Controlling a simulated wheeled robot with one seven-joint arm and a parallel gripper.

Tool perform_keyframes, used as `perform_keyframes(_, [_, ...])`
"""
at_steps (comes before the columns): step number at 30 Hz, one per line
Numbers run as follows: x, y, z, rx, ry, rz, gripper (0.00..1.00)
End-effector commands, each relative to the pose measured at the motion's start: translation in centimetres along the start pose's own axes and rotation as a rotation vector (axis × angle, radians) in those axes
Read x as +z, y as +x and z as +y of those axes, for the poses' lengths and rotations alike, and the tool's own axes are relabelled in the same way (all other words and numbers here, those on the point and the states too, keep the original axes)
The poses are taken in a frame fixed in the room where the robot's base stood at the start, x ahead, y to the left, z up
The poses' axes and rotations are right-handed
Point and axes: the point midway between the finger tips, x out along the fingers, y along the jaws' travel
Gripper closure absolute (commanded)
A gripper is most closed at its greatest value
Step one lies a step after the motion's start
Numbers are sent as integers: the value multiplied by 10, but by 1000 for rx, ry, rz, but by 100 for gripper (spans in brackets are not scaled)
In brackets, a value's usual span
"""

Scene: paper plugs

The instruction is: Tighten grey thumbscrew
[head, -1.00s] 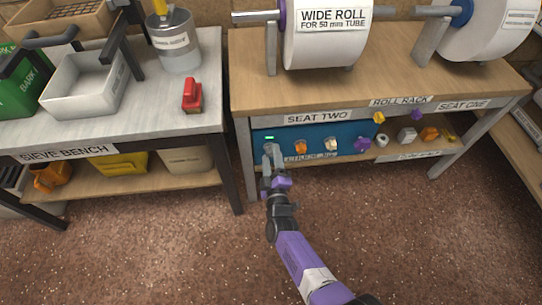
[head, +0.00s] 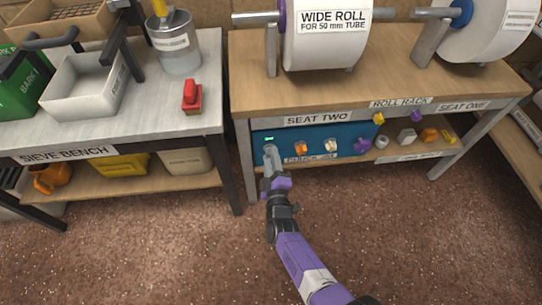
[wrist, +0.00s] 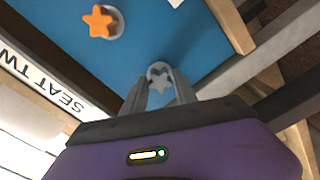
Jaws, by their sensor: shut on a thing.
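The grey thumbscrew (wrist: 160,75) has a star-shaped head and sits on the blue panel (wrist: 205,35). In the wrist view my gripper (wrist: 160,92) has one finger on each side of it and is shut on it. In the head view my gripper (head: 269,153) is at the left end of the blue panel (head: 346,132), under the roll rack top. The thumbscrew is hidden behind the fingers there.
An orange star knob (wrist: 100,21) is close by on the panel. A cream knob (head: 331,145) and a purple knob (head: 362,145) are further right. A metal table leg (head: 246,160) stands just left of my gripper. The floor in front is clear.

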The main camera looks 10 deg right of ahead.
Motion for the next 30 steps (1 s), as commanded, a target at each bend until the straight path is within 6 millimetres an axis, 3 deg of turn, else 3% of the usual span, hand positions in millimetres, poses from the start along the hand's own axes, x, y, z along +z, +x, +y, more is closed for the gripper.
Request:
perform_keyframes(1, [0,0,0,1,0,0,89])
perform_keyframes(3, [0,0,0,1,0,0,100])
perform_keyframes(10, [0,0,0,1,22,0,100])
perform_keyframes(21, [0,0,0,1,292,1,100])
perform_keyframes(30, [0,0,0,1,302,0,100])
